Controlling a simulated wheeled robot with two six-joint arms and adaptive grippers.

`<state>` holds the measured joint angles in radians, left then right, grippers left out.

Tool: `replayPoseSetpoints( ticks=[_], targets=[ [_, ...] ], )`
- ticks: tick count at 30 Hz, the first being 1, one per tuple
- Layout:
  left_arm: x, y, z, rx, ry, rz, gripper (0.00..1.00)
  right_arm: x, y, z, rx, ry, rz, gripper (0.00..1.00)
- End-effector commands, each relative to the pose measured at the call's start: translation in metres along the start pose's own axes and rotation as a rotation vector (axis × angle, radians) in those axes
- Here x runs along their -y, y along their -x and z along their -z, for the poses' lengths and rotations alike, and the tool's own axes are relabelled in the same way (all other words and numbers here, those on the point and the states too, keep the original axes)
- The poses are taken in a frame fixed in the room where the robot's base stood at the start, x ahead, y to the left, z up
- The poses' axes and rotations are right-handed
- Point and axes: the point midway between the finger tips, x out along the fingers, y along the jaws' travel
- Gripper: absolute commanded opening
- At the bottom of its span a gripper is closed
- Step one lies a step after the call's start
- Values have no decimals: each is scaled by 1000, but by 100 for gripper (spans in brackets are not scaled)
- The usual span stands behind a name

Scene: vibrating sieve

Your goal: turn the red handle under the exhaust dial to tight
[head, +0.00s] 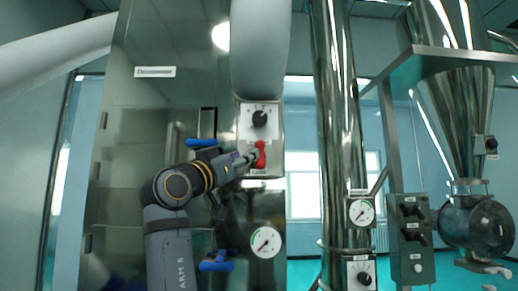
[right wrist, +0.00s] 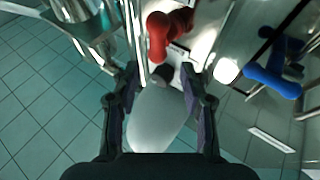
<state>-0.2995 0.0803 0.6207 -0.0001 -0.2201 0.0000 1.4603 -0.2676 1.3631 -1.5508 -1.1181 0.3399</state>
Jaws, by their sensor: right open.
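The red handle (head: 260,154) sits on a metal box, directly under the black exhaust dial (head: 259,118) with its white face plate. It stands roughly upright in the head view. My right gripper (head: 251,158) reaches in from the left, with its fingertips at the handle's left side; contact cannot be told there. In the right wrist view the gripper (right wrist: 160,76) is open, with nothing held between its fingers. The red handle (right wrist: 170,32) lies beyond the fingertips there, near the top. My left gripper is out of view.
Blue handles (head: 202,143) and (head: 216,262) are on the steel cabinet (head: 130,120) near my right arm. A round gauge (head: 266,242) is below the red handle. A white duct (head: 260,60) hangs above the dial. A shiny steel pipe (head: 335,120) stands to the right.

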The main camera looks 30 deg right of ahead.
Motion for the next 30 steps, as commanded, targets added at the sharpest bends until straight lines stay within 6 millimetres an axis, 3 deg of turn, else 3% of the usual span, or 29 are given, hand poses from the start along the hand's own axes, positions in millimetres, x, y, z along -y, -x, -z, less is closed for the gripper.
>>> replayPoseSetpoints(
  ticks=[1,6,12,23,30],
  targets=[
    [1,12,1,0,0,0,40,-2,-14,6,0,3,-5,44],
    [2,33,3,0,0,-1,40,-2,-52,7,0,3,-4,44],
    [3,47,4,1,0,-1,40,-1,-81,3,1,2,-3,44],
    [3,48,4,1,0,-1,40,0,-88,0,1,-1,0,44],
    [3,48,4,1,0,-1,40,0,-88,0,1,-1,0,14]
  ],
)
